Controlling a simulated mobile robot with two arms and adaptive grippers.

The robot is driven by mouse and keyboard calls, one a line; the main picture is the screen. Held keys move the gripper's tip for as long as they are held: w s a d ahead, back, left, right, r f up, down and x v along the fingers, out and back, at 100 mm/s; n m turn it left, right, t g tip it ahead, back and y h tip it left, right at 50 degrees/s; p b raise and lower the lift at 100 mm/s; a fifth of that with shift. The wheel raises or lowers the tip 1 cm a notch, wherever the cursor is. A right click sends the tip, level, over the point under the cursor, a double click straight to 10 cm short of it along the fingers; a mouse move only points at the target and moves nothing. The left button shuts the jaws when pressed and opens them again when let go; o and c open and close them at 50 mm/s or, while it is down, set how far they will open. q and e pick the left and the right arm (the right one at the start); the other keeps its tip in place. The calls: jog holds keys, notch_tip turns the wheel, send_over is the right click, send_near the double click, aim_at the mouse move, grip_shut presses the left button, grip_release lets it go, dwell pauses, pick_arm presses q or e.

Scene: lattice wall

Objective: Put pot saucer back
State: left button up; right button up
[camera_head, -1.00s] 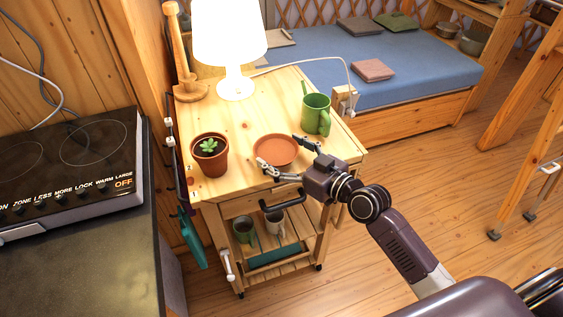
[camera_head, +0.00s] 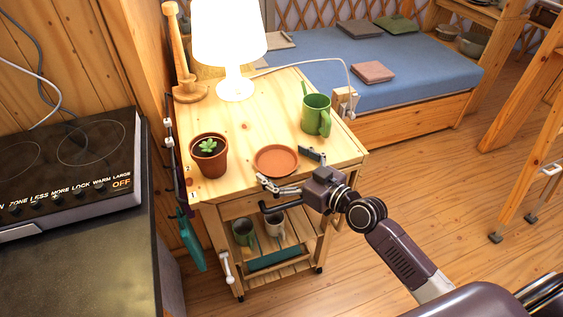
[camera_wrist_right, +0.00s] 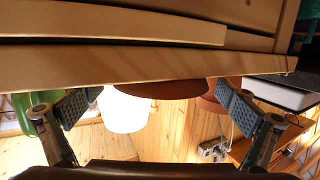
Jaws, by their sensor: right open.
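The terracotta pot saucer (camera_head: 276,161) lies flat on the wooden cart's top (camera_head: 240,178), close to its front edge. In the right wrist view, the saucer (camera_wrist_right: 160,90) shows as a dark brown shape between the fingertips, beyond the wooden edge. My right gripper (camera_head: 290,169) is open and empty at the cart's front edge, just on the near side of the saucer. Its spread fingers also show in the right wrist view (camera_wrist_right: 158,110). A terracotta pot with a small green plant (camera_head: 208,155) stands left of the saucer. My left gripper is not in view.
A green watering can (camera_head: 316,115) stands right of the saucer, and a lit lamp (camera_head: 231,50) behind it. Mugs (camera_head: 244,232) sit on the shelf below. A cooktop (camera_head: 75,165) is at the left. The cart top between lamp and saucer is mostly clear.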

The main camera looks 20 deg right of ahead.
jog(key=shift+r, duration=0.1)
jog(key=b+v, duration=0.2)
jog(key=v, duration=1)
jog(key=shift+a, duration=0.1)
dwell(0.3)
